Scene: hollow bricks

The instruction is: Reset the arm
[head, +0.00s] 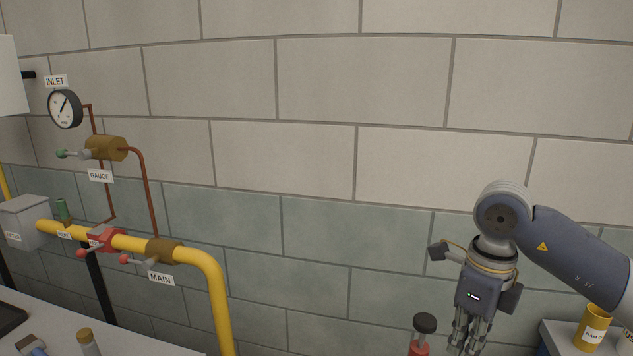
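My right arm comes in from the right, bent at the elbow. My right gripper (468,344) hangs down at the lower right, in front of the tiled wall. Its fingers reach the bottom edge of the picture, and I cannot tell how far apart they are or whether anything is between them. My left gripper is not in view.
A yellow pipe (216,290) with MAIN valve, red fittings and an INLET gauge (65,109) runs along the left wall. A black-capped red object (424,325) stands just left of my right gripper. A yellow container (592,328) stands at the lower right.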

